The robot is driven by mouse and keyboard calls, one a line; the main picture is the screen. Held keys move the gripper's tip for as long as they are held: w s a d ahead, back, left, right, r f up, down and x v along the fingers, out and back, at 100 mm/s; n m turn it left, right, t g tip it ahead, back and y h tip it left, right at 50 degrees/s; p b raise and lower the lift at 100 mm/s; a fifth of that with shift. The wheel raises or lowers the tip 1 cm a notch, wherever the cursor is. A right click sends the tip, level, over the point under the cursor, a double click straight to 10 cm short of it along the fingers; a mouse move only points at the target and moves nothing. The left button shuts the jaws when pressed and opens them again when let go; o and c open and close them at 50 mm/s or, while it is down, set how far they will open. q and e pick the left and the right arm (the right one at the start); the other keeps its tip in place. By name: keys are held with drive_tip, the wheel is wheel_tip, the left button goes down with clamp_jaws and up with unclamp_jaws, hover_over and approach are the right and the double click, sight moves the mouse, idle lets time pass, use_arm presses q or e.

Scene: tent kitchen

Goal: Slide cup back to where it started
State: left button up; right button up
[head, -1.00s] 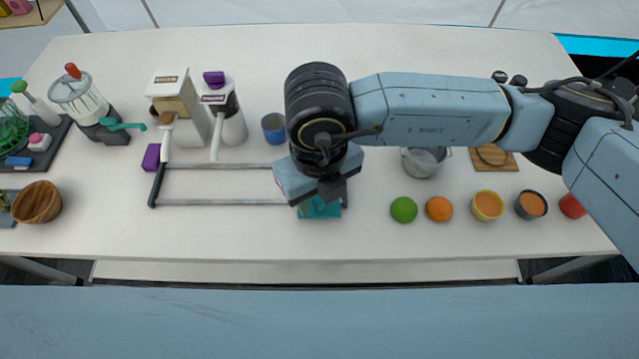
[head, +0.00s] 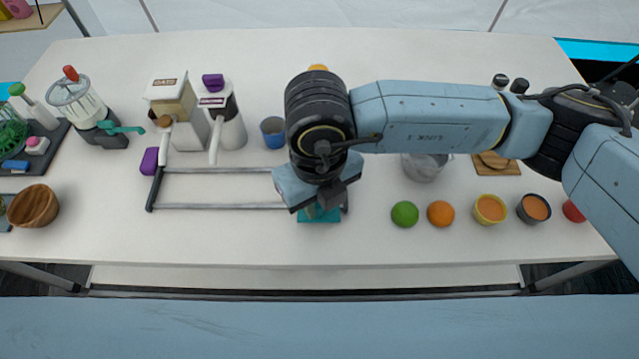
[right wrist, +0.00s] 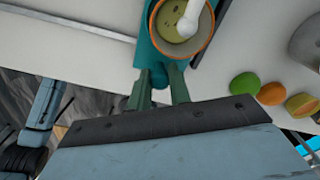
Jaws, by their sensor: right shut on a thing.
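A cup (right wrist: 181,42) with an orange rim shows in the right wrist view, with greenish contents and a white rod reaching into it. It stands on a teal carriage (right wrist: 143,45). My arm hides the cup in the head view, where only the carriage's front edge (head: 318,217) shows. The carriage is at the right end of a rail frame (head: 220,206). My right gripper (right wrist: 160,82) is shut on a small teal knob (right wrist: 159,72) at the carriage's near side, just in front of the cup. My left gripper is out of view.
Two dispensers (head: 178,112) and a blue-grey cup (head: 273,133) stand behind the rails. A purple block (head: 149,161) is at the rails' left end. A green ball (head: 404,214), an orange ball (head: 440,214) and a metal pot (head: 424,166) are to the right. The rails' left stretch looks clear.

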drive_tip(key=shift+s+a+b, duration=0.1)
drive_tip(key=shift+a+b, duration=0.95)
drive_tip(key=shift+a, duration=2)
drive_tip(key=shift+a+f, duration=0.1)
drive_tip(key=shift+a, duration=0.8)
drive_tip(key=shift+a+b, duration=0.25)
drive_tip(key=shift+b, duration=0.05)
drive_tip(key=o, duration=0.8)
drive_tip(key=shift+c, duration=0.2)
wheel_tip(320, 180, up, 7)
drive_tip(key=p, duration=0.4)
